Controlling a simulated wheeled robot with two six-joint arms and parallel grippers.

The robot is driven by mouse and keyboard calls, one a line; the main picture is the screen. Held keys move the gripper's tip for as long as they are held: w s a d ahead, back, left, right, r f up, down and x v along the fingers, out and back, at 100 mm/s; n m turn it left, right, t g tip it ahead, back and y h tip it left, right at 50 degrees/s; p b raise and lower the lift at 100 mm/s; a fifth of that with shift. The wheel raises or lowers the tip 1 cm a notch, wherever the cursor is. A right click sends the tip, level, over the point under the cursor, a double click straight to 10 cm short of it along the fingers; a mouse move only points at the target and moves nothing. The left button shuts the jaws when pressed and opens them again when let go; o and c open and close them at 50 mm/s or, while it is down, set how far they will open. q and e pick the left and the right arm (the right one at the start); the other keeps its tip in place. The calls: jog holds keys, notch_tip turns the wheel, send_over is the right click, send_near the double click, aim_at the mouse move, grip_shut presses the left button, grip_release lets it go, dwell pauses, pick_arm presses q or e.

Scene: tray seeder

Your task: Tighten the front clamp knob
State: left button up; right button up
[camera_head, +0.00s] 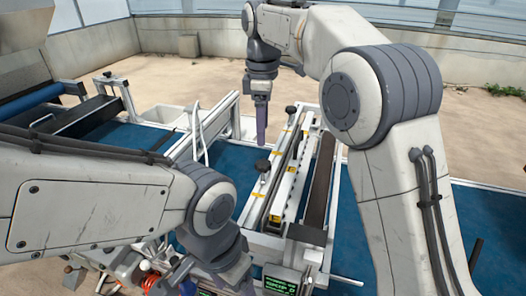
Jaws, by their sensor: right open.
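The seeder unit has a white rail frame (290,185) with two black knobs. The nearer black knob (262,166) stands on a thin stem at the rail's left side. The other black knob (290,110) is farther back. My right gripper (262,138) points straight down from above, with its tips a little above the nearer knob in the picture and apart from it. Its fingers are seen edge-on; it is open and holds nothing. My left gripper (236,276) is low in the picture near the front of the unit; its fingers are not clearly visible.
A blue conveyor belt (355,215) runs under the seeder. A control box with a lit display (279,284) sits at the front. A black roller guide (320,180) lies right of the rail. Red and metal fittings (152,281) stand at the lower left.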

aim_at(263, 162)
jog(key=f, duration=1)
jog(key=shift+w+f, duration=0.15)
jog(key=shift+w, duration=0.1)
grip_shut()
